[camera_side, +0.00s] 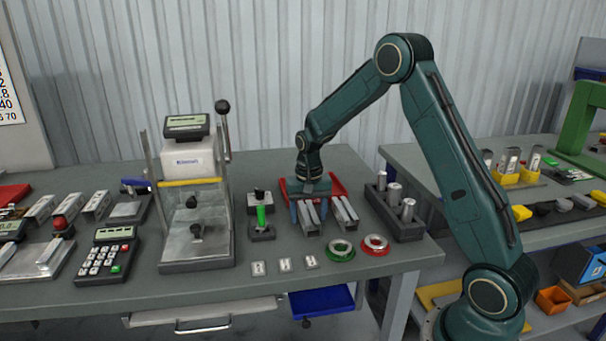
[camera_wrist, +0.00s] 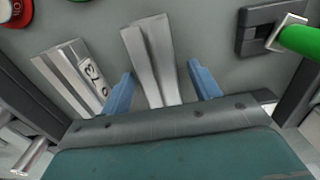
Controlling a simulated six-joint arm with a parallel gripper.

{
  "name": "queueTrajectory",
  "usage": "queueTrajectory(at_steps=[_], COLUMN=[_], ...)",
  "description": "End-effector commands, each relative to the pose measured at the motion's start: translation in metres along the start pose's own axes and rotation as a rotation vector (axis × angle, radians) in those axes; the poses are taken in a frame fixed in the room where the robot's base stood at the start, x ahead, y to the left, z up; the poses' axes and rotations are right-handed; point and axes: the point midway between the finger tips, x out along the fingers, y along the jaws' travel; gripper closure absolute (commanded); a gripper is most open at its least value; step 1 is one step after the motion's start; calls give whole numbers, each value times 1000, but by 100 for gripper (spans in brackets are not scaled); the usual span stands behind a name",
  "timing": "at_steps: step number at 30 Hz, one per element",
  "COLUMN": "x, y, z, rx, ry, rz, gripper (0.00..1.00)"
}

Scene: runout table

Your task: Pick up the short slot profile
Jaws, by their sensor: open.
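Two grey slotted metal profiles lie side by side on the table. One profile (camera_wrist: 150,55) lies between the blue fingers of my gripper (camera_wrist: 163,90), with gaps on both sides. It shows in the side view as the left profile (camera_side: 310,222). The other profile (camera_wrist: 62,75), with a white label, lies to the left in the wrist view, outside the fingers. It is the right one (camera_side: 346,215) in the side view. My gripper (camera_side: 309,212) is open and low over the left profile, fingers pointing down. I cannot tell for certain which profile is the short one; their near ends are partly hidden.
A dark block with metal cylinders (camera_side: 395,213) stands to the right. A green-handled device (camera_side: 262,217) stands to the left. A green ring (camera_side: 341,251) and red ring (camera_side: 376,246) lie in front.

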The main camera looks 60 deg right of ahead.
Motion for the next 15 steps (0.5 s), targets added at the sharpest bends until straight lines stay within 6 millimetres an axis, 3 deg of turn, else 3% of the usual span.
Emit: queueTrajectory(at_steps=[5,12,15], x=[0,0,-1], y=[0,0,0], z=[0,0,0], rx=[0,0,0], ry=[0,0,1], rz=[0,0,-1], gripper=[40,87,91])
